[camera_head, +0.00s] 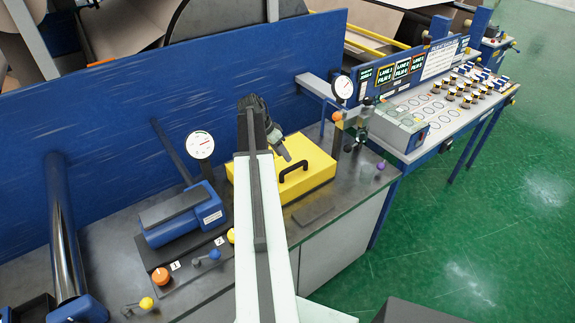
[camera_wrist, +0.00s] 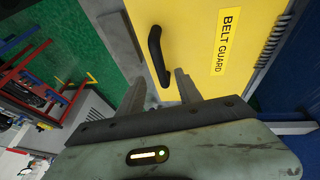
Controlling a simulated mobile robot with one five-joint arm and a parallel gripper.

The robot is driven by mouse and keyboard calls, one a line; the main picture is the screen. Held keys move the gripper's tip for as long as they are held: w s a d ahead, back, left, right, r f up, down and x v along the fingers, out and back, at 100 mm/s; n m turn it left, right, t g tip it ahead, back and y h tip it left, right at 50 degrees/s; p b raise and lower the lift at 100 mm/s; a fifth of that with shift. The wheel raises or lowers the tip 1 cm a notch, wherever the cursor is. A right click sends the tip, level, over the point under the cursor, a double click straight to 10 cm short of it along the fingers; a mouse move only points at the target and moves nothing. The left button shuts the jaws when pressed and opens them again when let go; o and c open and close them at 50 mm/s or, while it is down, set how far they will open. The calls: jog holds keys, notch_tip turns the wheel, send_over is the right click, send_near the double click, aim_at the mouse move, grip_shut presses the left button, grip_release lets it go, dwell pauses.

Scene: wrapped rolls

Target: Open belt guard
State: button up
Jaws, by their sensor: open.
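The yellow belt guard (camera_head: 318,165) lies closed on the dark bench top, with a black arched handle (camera_head: 293,176) on its lid. In the wrist view the belt guard (camera_wrist: 205,35) fills the upper right, with its "BELT GUARD" label and a hinge along the right edge. The handle (camera_wrist: 157,55) stands just beyond my fingertips. My gripper (camera_wrist: 160,85) is open and empty, its fingers apart and pointing toward the lid near the handle's lower end. In the head view my gripper (camera_head: 284,152) hangs over the guard's left part, partly hidden by my arm.
A blue motor-like unit (camera_head: 185,215) and a dial gauge (camera_head: 201,145) stand left of the guard. Another gauge (camera_head: 342,88) and a grey box (camera_head: 400,128) stand to the right. Coloured knobs line the bench front. A blue panel (camera_head: 110,120) rises behind.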

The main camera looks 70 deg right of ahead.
jog(key=b+x, duration=0.5)
jog(key=x, duration=0.2)
jog(key=shift+b, duration=0.35)
jog(key=shift+r, duration=0.1)
grip_shut()
jog(key=shift+s+d, duration=0.1)
dwell(0.7)
